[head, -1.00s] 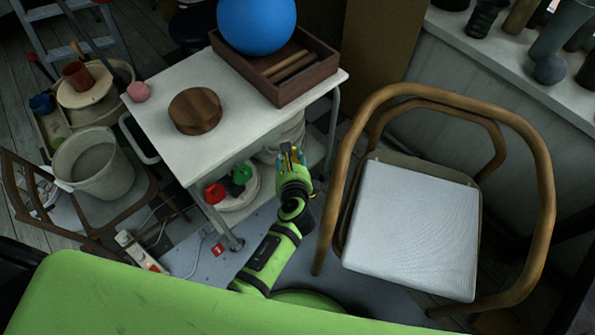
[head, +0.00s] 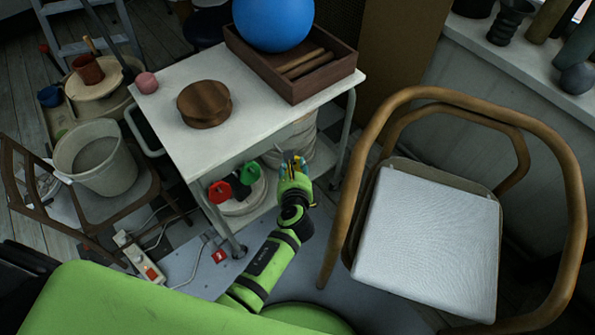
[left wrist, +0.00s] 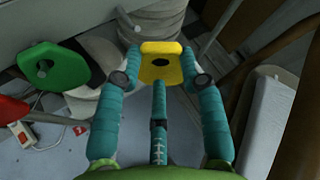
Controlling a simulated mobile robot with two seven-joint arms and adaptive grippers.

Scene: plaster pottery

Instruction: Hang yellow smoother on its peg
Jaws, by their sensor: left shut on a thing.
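The yellow smoother (left wrist: 160,68), a flat piece with a dark hole and a raised bar, is between the fingertips of my left gripper (left wrist: 160,78) in the left wrist view. The gripper is shut on it. In the head view my left gripper (head: 292,163) is low beside the white cart (head: 260,110), and it mostly hides the smoother. A bare peg (left wrist: 133,24) sticks out from the cart's edge, beyond and a little left of the smoother, apart from it. A green smoother (left wrist: 50,66) hangs to the left on its own peg. My right gripper is out of view.
A red smoother (head: 219,192) hangs beside the green one. A wooden chair with a white seat (head: 430,240) stands close on the right. A wooden tray (head: 320,85) with a blue ball (head: 273,22) is on the cart. A bucket (head: 97,160) stands left.

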